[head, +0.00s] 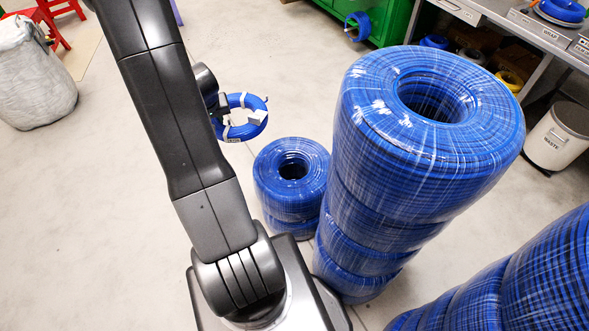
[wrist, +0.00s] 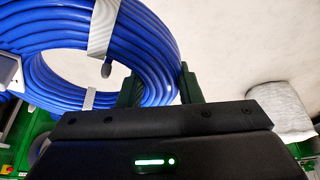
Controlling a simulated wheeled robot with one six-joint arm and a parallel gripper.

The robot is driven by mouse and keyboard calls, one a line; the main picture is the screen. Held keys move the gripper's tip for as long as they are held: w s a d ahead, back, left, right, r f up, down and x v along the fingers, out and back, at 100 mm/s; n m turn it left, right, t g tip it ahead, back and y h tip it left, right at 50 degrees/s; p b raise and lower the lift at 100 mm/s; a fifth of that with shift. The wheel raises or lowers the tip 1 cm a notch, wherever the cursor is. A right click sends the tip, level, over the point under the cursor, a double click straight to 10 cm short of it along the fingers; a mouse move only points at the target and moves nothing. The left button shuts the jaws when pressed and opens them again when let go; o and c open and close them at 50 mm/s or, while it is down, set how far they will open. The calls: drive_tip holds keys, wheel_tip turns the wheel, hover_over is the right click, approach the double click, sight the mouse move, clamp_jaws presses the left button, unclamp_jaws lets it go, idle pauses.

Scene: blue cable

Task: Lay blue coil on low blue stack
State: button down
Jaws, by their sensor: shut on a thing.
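A blue coil (head: 262,118) with pale tape bands hangs in the air in the head view, left of the low blue stack. In the wrist view the coil (wrist: 60,62) fills the upper left. My gripper (wrist: 160,88) is shut on the coil's side, with a dark finger on each side of the cable. In the head view my arm hides most of the gripper. The low blue stack (head: 272,190) of wrapped coils, with a dark centre hole, stands on the floor right of the held coil. The two are apart in the picture.
A tall blue stack (head: 350,140) stands close to the right of the low stack. More blue coils (head: 530,285) lie at the lower right. A waste bin (head: 552,145) and a grey bench are at the right. A grey sack (head: 32,75) stands far left.

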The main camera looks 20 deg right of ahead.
drive_tip(key=m+b, duration=0.2)
drive_tip(key=b, duration=2.1)
hover_over(276, 165)
drive_tip(key=s+a, duration=0.1)
drive_tip(key=s, duration=0.1)
wheel_tip(276, 165, down, 22)
drive_tip(key=f, duration=0.1)
drive_tip(key=b, duration=0.1)
drive_tip(key=shift+h, duration=0.3)
drive_tip(key=f+b, duration=0.1)
drive_tip(key=f, duration=0.2)
drive_tip(key=f+b, duration=0.1)
drive_tip(key=f, duration=0.3)
drive_tip(key=f+b, duration=0.2)
drive_tip(key=f, duration=0.1)
drive_tip(key=shift+w+d+f, duration=0.15)
drive_tip(key=shift+w+d, duration=0.05)
drive_tip(key=shift+d, duration=0.1)
drive_tip(key=shift+f, duration=0.2)
drive_tip(key=c, duration=1)
unclamp_jaws()
